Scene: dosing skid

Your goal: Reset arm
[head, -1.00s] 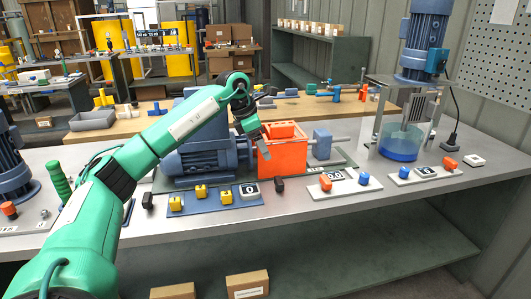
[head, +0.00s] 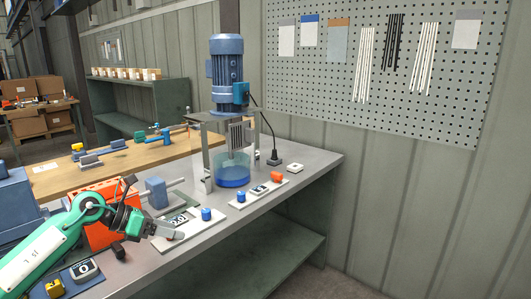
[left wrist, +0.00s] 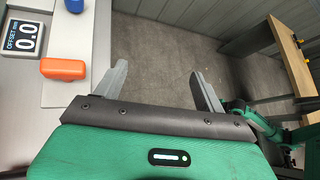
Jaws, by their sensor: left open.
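My left gripper (head: 165,232) is open and empty in the head view, low over the front edge of the bench, beside a small white control panel (head: 160,246). In the left wrist view its two grey fingers (left wrist: 162,85) are spread apart over bare floor. My gripper hides most of the orange switch in the head view. My right gripper is not in view.
An orange box (head: 98,235) stands behind my arm. A blue motor mixer (head: 228,75) stands over a vessel of blue liquid (head: 233,175). A second panel (head: 258,191) has an orange switch (head: 277,177). Open floor lies in front of the bench.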

